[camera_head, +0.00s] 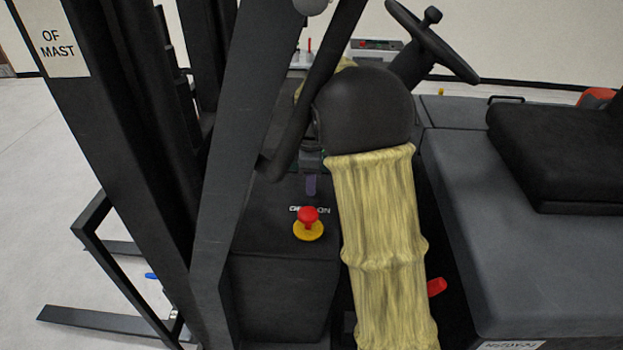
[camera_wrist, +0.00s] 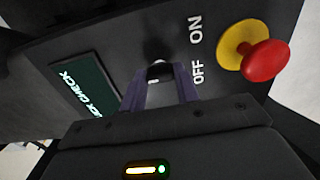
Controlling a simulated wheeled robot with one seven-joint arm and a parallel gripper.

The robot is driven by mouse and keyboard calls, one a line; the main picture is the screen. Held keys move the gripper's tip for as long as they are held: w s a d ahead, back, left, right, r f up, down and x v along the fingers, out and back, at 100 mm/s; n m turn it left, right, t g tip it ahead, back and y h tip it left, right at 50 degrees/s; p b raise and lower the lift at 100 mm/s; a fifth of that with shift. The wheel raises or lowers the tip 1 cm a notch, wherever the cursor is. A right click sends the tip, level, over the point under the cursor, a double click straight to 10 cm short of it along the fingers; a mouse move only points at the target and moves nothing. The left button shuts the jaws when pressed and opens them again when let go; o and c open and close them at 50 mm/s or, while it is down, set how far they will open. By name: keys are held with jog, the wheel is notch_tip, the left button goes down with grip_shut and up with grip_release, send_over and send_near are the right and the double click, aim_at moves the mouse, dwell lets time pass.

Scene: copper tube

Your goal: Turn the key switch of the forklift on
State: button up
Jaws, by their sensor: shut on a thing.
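The key switch (camera_wrist: 157,68) is a small pale and dark piece on the forklift's black panel in the wrist view, beside the white OFF and ON lettering (camera_wrist: 196,52). My gripper (camera_wrist: 161,76) has its two purple fingers around it and is shut on it. The fingers hide much of the key, so its exact angle is hard to tell. In the head view my gripper (camera_head: 311,186) reaches down to the panel from behind the dark frame bar, and the key is hidden there.
A red mushroom button on a yellow base (camera_head: 308,224) stands close beside the switch. A dark display (camera_wrist: 86,90) is on its other side. The steering wheel (camera_head: 432,42), the seat (camera_head: 560,150) and the mast's dark bars (camera_head: 240,150) surround the arm.

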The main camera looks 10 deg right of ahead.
jog(key=shift+m, duration=0.4)
jog(key=m+p, duration=0.1)
jog(key=m, duration=0.4)
jog(key=shift+r, duration=0.1)
jog(key=m+p, duration=0.1)
jog(key=m, duration=0.5)
dwell(0.5)
jog(key=o, duration=1)
notch_tip(320, 180, up, 17)
jog(key=shift+r+b, duration=0.15)
jog(key=shift+b, duration=0.75)
